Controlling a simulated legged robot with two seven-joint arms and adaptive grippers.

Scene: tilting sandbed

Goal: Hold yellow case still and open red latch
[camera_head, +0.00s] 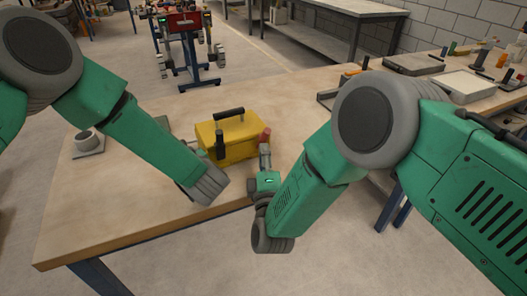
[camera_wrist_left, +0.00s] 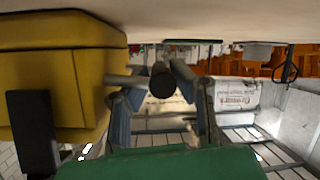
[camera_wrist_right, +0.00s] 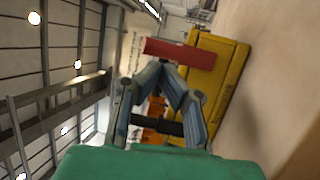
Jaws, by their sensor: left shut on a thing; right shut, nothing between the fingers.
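The yellow case (camera_head: 238,150) stands upright on the wooden table, with a black carrying handle (camera_head: 229,113) on top. It also shows in the left wrist view (camera_wrist_left: 70,80) and the right wrist view (camera_wrist_right: 225,75). My left gripper (camera_wrist_left: 158,76) is shut on the dark bar (camera_wrist_left: 162,84) that sticks out beside the case. The red latch (camera_head: 265,135) is at the case's right side and also shows in the right wrist view (camera_wrist_right: 182,53). My right gripper (camera_head: 265,151) is shut and empty, its fingertips close to the latch; I cannot tell whether they touch.
A grey cup-like fixture (camera_head: 88,143) stands on the table's left, partly near my left arm. Trays and loose tools (camera_head: 465,86) lie at the back right. The table's front area (camera_head: 120,215) is clear. A rack with a red box (camera_head: 186,22) stands behind the table.

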